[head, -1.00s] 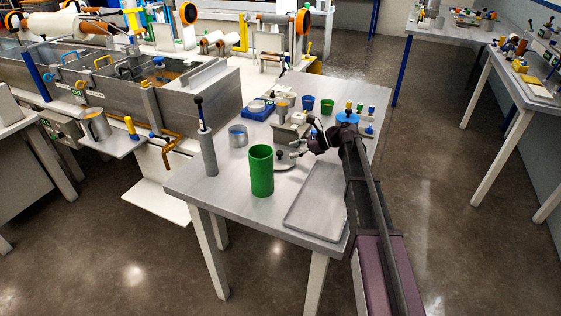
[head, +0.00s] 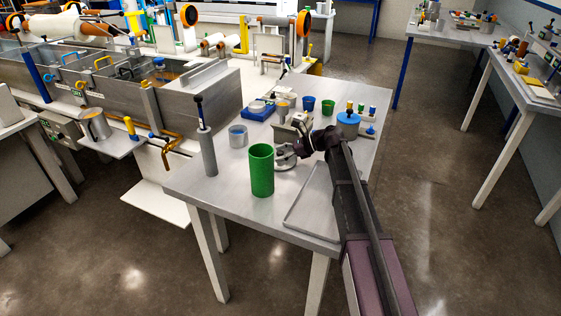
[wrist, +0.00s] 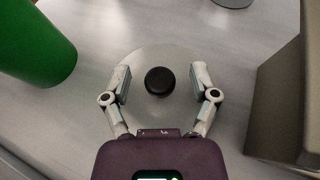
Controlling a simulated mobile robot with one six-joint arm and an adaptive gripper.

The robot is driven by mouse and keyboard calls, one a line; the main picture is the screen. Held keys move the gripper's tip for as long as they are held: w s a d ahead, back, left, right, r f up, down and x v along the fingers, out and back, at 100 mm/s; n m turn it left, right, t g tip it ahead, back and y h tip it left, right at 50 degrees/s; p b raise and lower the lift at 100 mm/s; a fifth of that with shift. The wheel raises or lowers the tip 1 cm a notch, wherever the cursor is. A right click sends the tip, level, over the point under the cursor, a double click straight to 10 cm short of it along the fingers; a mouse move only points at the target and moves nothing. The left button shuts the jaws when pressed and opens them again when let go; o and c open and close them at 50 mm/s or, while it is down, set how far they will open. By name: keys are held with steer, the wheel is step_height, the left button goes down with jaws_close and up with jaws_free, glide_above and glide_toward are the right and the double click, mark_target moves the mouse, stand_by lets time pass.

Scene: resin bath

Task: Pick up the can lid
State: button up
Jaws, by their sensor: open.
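The can lid (wrist: 160,118) is a flat grey metal disc with a round black knob (wrist: 159,81) in its middle. It lies on the table, and in the head view the lid (head: 284,164) shows just right of the green can, partly hidden by my gripper. My gripper (wrist: 160,82) is open, with one finger on each side of the knob in the wrist view. Both fingers are apart from the knob. In the head view my gripper (head: 288,151) is low over the lid; its exact height above it is hard to tell.
A tall green can (head: 261,170) stands close on the left. A grey block-like object (wrist: 286,100) is close on the right in the wrist view. A shallow grey tray (head: 312,205) lies at the table's front. A blue container (head: 347,121) stands behind my arm.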

mark_target(280, 152)
stand_by(0.4)
jaws_close()
steer(key=shift+r, duration=0.1)
step_height(280, 152, up, 18)
steer(key=p, duration=1.8)
stand_by(0.5)
